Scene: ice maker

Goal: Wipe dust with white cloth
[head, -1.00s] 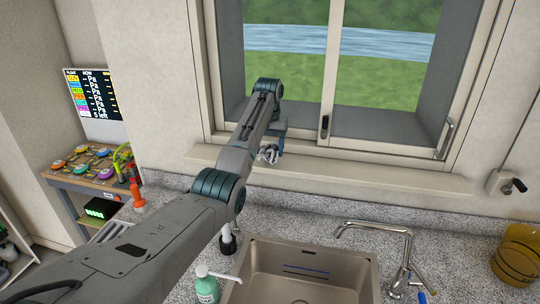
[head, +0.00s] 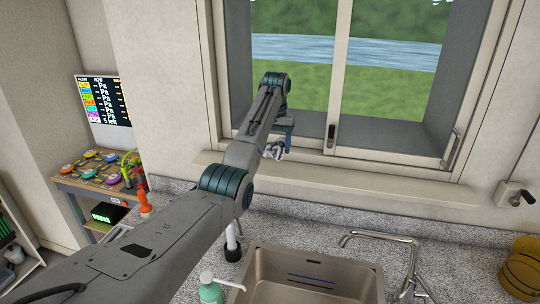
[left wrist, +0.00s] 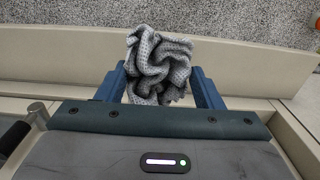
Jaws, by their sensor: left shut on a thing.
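My left gripper (head: 279,147) reaches out to the window sill (head: 330,183) and is shut on a crumpled cloth. In the left wrist view the cloth (left wrist: 158,66) looks grey-white, textured and bunched up between the two blue fingers of the left gripper (left wrist: 160,85). It is over the pale sill (left wrist: 245,56); I cannot tell whether it touches the sill. In the head view only a small part of the cloth shows beside the gripper. I cannot make out any dust. My right gripper is not in view.
A sliding window (head: 345,90) stands behind the sill. Below are a speckled counter (head: 330,220), a sink (head: 320,280), a tap (head: 408,262), a green soap bottle (head: 210,290) and a yellow container (head: 520,270). A tool bench (head: 95,185) stands at the left.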

